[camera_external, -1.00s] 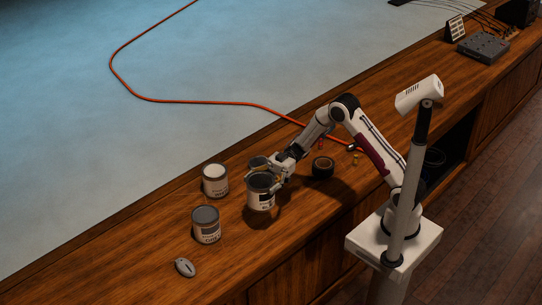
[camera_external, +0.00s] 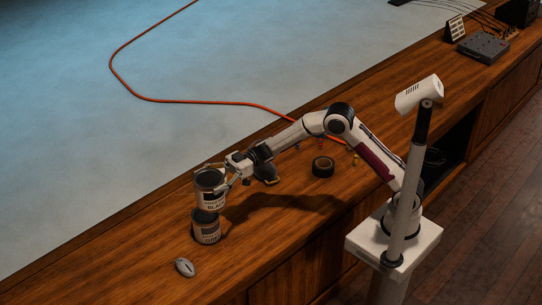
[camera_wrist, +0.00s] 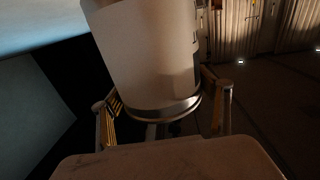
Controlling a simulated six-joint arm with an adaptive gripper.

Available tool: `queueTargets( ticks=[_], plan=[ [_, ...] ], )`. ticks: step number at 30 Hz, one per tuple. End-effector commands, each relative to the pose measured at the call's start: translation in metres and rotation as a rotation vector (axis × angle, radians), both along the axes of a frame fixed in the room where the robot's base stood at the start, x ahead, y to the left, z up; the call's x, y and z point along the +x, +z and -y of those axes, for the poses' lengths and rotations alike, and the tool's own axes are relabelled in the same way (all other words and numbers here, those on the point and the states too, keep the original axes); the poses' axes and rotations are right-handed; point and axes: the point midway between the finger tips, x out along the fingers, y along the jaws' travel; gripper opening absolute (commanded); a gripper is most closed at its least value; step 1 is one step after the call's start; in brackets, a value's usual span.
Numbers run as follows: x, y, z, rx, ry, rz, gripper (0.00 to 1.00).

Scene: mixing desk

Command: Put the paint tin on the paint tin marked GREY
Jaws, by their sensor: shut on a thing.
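My gripper (camera_external: 220,181) is shut on a paint tin (camera_external: 208,190) with a dark top and a pale label that seems to read BLACK. The held tin looks close to upright. In the wrist view, the tin (camera_wrist: 150,60) sits between the two fingers. The paint tin marked GREY (camera_external: 206,232) stands on the desk directly below it in the external view. The held tin's lower edge overlaps the grey tin's lid, and I cannot tell whether they touch. A white-topped tin seen earlier is hidden behind the held tin.
A grey mouse (camera_external: 184,267) lies in front of the GREY tin. A black tape roll (camera_external: 322,167) and small coloured items are farther right on the wooden desk (camera_external: 120,262). An orange cable (camera_external: 200,102) runs behind. The desk left of the tins is clear.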

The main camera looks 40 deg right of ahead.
Motion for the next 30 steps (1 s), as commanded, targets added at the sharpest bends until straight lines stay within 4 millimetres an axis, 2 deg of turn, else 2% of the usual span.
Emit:
queueTargets(
  ticks=[1, 4, 9, 25, 30],
  plan=[
    [0.008, 0.009, -0.002, 0.008, -0.026, 0.006, 0.2],
    [0.027, 0.015, -0.002, 0.008, -0.085, 0.005, 0.2],
    [0.046, 0.016, 0.001, 0.007, -0.151, 0.004, 0.2],
    [0.052, 0.012, 0.002, 0.008, -0.172, 0.005, 0.2],
    [0.052, 0.005, 0.002, 0.007, -0.172, 0.004, 0.2]
  ],
)
